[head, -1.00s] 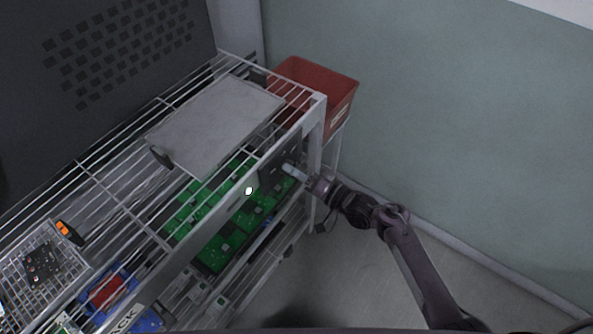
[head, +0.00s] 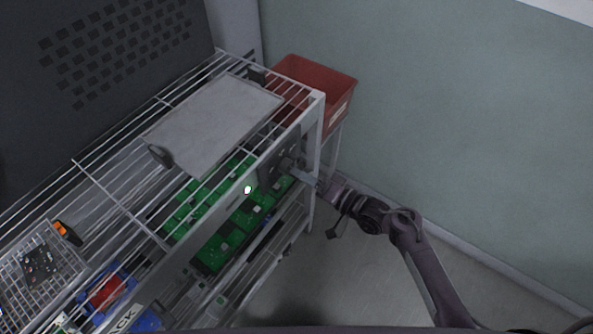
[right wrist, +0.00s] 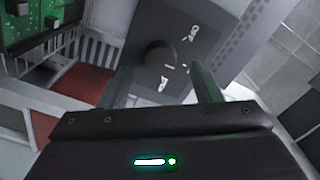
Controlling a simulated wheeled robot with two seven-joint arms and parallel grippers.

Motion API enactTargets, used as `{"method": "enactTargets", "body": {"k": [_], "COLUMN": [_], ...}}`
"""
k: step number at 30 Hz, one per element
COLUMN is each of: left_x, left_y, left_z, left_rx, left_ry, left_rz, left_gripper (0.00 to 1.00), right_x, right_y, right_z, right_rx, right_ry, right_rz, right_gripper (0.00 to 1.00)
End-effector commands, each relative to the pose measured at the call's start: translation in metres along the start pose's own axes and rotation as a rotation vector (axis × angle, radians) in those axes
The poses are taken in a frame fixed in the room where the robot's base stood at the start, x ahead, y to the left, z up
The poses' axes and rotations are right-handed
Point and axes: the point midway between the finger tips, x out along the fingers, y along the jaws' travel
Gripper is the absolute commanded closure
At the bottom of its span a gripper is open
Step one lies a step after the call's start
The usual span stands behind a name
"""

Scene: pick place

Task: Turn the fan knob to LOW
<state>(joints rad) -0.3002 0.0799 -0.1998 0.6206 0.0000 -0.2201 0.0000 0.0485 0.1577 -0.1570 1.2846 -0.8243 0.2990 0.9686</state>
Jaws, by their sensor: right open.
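The fan knob (right wrist: 159,56) is a dark round knob on a dark panel (right wrist: 205,40) in the right wrist view. White marks sit around it, and a short white line shows near its lower right edge; I cannot read the setting. In the head view the panel (head: 269,173) is mounted at the right end of the rack's front. My right gripper (head: 303,174) is just in front of the panel. In the right wrist view its two fingers (right wrist: 163,84) are spread and empty, one on each side of the knob's line, apparently short of it. My left gripper is not in view.
The white wire rack (head: 319,112) holds a grey tray (head: 215,120) on top and green circuit boards (head: 225,235) below. A red bin (head: 318,78) stands behind the rack's right end. A wall lies to the right, with free floor (head: 345,275) before it.

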Motion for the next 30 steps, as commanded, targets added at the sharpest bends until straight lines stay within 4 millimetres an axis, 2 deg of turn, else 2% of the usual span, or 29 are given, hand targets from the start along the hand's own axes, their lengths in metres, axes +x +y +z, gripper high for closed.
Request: {"method": "enactTargets", "body": {"k": [3,9,26,29,30], "left_x": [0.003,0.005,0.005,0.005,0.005], "left_y": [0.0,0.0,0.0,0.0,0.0], "left_z": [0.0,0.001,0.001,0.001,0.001], "left_rx": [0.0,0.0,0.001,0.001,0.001], "left_ry": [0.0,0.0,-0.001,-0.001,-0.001], "left_rz": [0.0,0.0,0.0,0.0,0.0], "left_gripper": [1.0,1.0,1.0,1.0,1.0], "right_x": [-0.022,-0.043,-0.046,-0.047,-0.049], "right_y": [0.002,0.001,0.0,0.007,0.016], "right_z": [0.001,0.0,0.0,0.004,0.008], "right_rx": [-0.001,0.0,0.001,-0.003,-0.007], "right_ry": [-0.001,0.001,0.001,0.002,0.004], "right_rz": [0.003,0.001,0.0,0.019,0.044], "right_gripper": [0.42,0.42,0.42,0.42,0.42]}}
